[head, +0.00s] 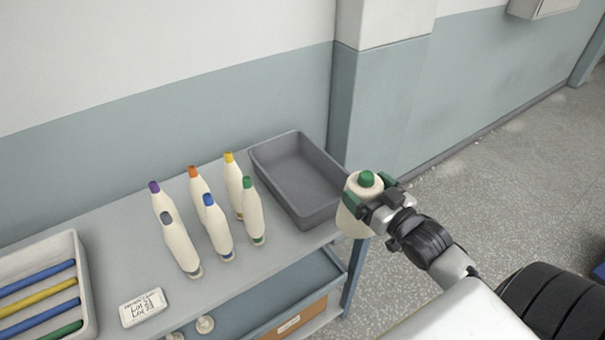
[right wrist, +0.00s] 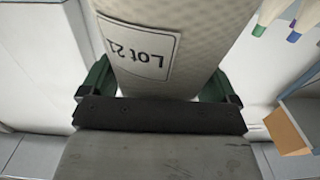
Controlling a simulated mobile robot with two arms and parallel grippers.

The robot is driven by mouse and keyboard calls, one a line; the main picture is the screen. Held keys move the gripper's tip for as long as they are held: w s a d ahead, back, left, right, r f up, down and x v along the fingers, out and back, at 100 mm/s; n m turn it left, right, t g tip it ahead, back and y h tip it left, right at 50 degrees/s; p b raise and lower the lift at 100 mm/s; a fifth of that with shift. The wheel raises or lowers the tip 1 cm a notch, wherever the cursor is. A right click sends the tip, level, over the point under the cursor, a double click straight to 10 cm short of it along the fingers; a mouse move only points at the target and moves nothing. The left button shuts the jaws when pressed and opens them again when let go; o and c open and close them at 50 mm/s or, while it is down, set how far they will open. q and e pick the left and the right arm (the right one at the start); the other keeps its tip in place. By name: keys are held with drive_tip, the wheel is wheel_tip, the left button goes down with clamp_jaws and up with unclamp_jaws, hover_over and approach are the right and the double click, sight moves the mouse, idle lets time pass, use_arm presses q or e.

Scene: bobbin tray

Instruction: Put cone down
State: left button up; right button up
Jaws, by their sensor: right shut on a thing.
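A cream yarn cone (head: 352,212) with a green tip is held in my right gripper (head: 370,196), off the right end of the table, in front of the grey tray's near right corner in the head view. In the right wrist view the cone (right wrist: 195,60) fills the space between the green-padded fingers of the gripper (right wrist: 158,88), and its label reads "Lot 21". The grey tray (head: 318,218) on the table is empty. My left gripper is not in view.
Several cream bobbins with coloured tips stand on the table (head: 262,275), left of the tray. A white rack (head: 82,262) with coloured rods and a label card (head: 143,307) are at the left. A lower shelf holds an orange-brown box (head: 300,318). A wall rises behind.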

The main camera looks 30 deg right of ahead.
drive_tip(key=shift+w+d+r, duration=0.1)
drive_tip(key=shift+w+r, duration=0.3)
drive_tip(key=shift+r, duration=0.05)
drive_tip(key=w+a+b, duration=0.1)
drive_tip(key=w+b, duration=0.7)
drive_tip(key=w, duration=1)
wheel_tip(320, 180, down, 8)
drive_tip(key=b, duration=0.6)
drive_tip(key=shift+s+f, duration=0.25)
drive_tip(key=shift+s, duration=0.1)
drive_tip(key=o, duration=1.2)
drive_tip(key=shift+a, duration=0.1)
drive_tip(key=shift+c, duration=0.2)
drive_tip(key=s, duration=0.4)
drive_tip(key=s+r+b, duration=0.1)
drive_tip(key=s, duration=0.3)
drive_tip(key=s+d, duration=0.1)
drive_tip(key=s, duration=0.3)
drive_tip(key=shift+r+b, duration=0.15)
drive_tip(key=shift+b, duration=0.25)
